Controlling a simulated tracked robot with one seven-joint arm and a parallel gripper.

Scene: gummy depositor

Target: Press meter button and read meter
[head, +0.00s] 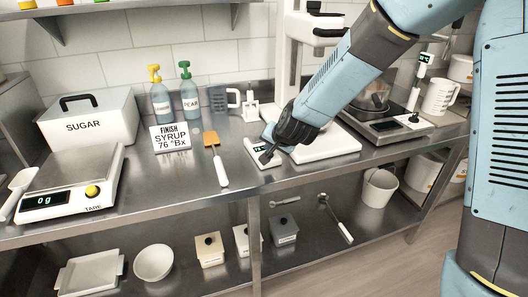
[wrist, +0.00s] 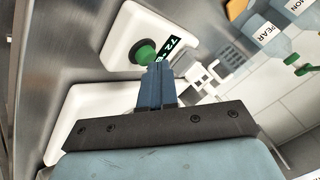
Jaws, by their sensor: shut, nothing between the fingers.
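The meter is a white box (wrist: 116,42) with a round green button (wrist: 146,50) and a dark display (wrist: 172,47) showing lit characters that seem to start "72"; the rest is covered by my fingers. In the head view the meter (head: 252,148) lies on the steel counter, partly behind my gripper. My gripper (wrist: 159,68) is shut and empty, its fingertips right at the edge of the button and display. I cannot tell whether they touch the button. In the head view my gripper (head: 267,154) points down onto the meter.
A sign (head: 174,137) reads "FINISH SYRUP 76 °Bx". An orange spatula (head: 212,140) lies left of the meter. A scale (head: 69,185) reading 0 g and a sugar box (head: 88,118) stand farther left. A white machine base (head: 328,146) is close on the meter's right.

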